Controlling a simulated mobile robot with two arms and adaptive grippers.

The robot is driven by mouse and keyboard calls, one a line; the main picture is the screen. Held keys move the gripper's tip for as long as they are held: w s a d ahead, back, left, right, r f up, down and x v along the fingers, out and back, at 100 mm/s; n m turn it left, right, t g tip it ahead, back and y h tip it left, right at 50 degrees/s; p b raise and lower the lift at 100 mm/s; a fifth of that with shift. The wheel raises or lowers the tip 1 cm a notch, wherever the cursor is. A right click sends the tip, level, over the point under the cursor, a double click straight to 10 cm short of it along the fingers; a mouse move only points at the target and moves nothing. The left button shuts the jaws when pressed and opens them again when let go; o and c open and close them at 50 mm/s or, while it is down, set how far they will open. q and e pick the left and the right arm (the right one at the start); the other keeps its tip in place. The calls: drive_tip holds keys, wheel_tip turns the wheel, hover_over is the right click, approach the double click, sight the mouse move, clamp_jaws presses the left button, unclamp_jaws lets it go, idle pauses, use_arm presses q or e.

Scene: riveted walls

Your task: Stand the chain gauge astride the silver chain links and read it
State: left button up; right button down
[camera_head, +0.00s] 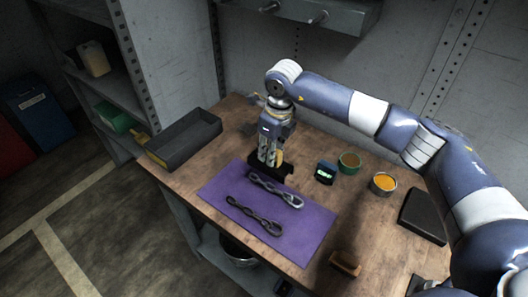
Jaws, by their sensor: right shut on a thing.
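A purple mat (310,228) lies on the wooden bench. On it lie a silver chain link piece (285,195) and, nearer the front, a darker chain link piece (256,216). My right gripper (269,162) points down at the mat's back edge, shut on a black object that looks like the chain gauge (285,171). The gauge is at the far left end of the silver links; I cannot tell whether it touches the mat or straddles them. The gripper hides part of it. My left gripper is out of view.
A small device with a green display (325,173), a green tin (349,162) and an orange-filled tin (384,184) stand right of the mat. A grey tray (185,138) is at left, a black box (423,216) at right, a brown block (345,263) in front.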

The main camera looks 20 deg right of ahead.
drive_tip(key=shift+s+r, duration=0.1)
drive_tip(key=shift+r, duration=0.05)
drive_tip(key=shift+b, duration=0.3)
drive_tip(key=shift+f, duration=0.4)
drive_tip(key=shift+f+b, duration=0.25)
drive_tip(key=shift+b, duration=0.2)
drive_tip(key=shift+f+b, duration=0.3)
drive_tip(key=shift+f, duration=0.05)
drive_tip(key=b, duration=0.4)
hover_over(268, 183)
drive_tip(key=f, duration=0.4)
drive_tip(key=shift+s+d+f, duration=0.2)
drive_tip(key=shift+s+f, duration=0.15)
use_arm(q)
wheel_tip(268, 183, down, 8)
drive_tip(key=b, duration=0.2)
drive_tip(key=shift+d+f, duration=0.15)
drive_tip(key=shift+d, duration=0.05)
use_arm(e)
drive_tip(key=shift+f, duration=1.45)
use_arm(q)
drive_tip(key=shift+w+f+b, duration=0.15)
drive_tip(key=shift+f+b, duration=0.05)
drive_tip(key=shift+b, duration=0.15)
use_arm(e)
drive_tip(key=shift+f, duration=0.2)
